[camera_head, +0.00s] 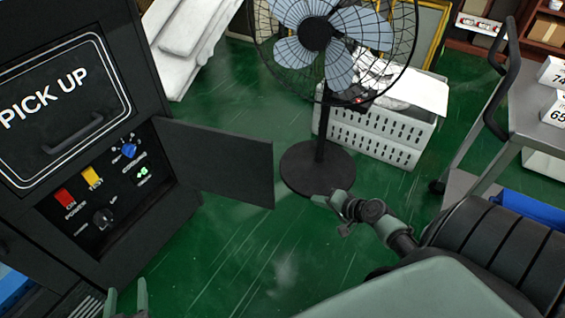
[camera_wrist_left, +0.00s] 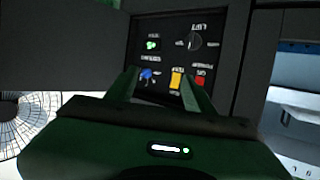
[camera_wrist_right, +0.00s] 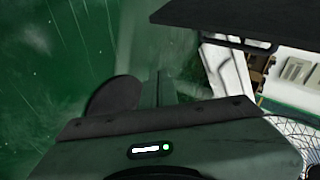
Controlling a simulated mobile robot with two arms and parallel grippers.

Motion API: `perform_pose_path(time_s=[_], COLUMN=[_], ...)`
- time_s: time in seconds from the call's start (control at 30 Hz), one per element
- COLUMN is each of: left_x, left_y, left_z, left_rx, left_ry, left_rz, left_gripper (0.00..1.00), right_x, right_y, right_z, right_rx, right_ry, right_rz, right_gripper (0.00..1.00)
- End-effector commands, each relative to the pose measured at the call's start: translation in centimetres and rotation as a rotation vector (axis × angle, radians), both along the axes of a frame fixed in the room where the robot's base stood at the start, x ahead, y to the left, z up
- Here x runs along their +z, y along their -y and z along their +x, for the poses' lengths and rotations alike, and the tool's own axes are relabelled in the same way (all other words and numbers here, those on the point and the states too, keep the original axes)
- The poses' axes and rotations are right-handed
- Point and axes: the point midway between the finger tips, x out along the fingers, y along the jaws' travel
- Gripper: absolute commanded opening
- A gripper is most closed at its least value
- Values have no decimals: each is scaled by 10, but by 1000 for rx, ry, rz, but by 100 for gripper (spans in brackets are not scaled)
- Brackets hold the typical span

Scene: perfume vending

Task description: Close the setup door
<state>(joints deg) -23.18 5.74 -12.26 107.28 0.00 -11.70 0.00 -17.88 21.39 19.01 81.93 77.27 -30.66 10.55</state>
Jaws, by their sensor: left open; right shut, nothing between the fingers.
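The setup door (camera_head: 222,165) is a flat dark panel. It stands swung open, out from the right side of the control panel (camera_head: 122,230) on the black machine. The left wrist view shows the door (camera_wrist_left: 60,45) at left and the exposed control panel (camera_wrist_left: 160,48) upside down. My left gripper (camera_head: 127,289) is at the bottom edge of the head view, below the control panel; its fingers (camera_wrist_left: 160,82) are open and empty. My right gripper (camera_head: 333,203) is shut and empty, to the right of the door and apart from it. A dark panel at the right wrist view's top right seems to be the door (camera_wrist_right: 235,13).
A standing fan (camera_head: 318,110) has its round base (camera_head: 317,168) just right of the door. Behind it is a white crate (camera_head: 375,138). A grey cart (camera_head: 530,110) stands at right. Green floor (camera_head: 235,245) is clear before the door.

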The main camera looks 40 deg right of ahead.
Motion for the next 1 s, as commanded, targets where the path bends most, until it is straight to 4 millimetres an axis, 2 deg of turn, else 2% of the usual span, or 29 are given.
perform_pose_path(time_s=[0.03,0.1,0.2,0.3,0.43,0.53,0.67,1.0], left_x=[2,35,78,111,139,150,159,184], left_y=[3,5,6,4,3,2,3,4], left_z=[5,8,3,-7,-18,-21,-23,-30], left_rx=[-3,-5,-9,-11,-12,-13,-14,-23], left_ry=[82,187,315,410,482,509,542,681], left_rz=[-20,-47,-81,-105,-125,-132,-140,-180], left_gripper=[53,53,53,53,53,53,53,53], right_x=[1,35,81,120,152,164,168,167], right_y=[8,14,16,13,8,5,1,-17], right_z=[18,35,49,54,53,55,68,129], right_rx=[-13,-18,-1,32,67,80,81,80], right_ry=[86,198,335,435,508,531,535,533], right_rz=[53,134,234,309,366,384,388,386], right_gripper=[0,0,0,0,0,0,0,0])
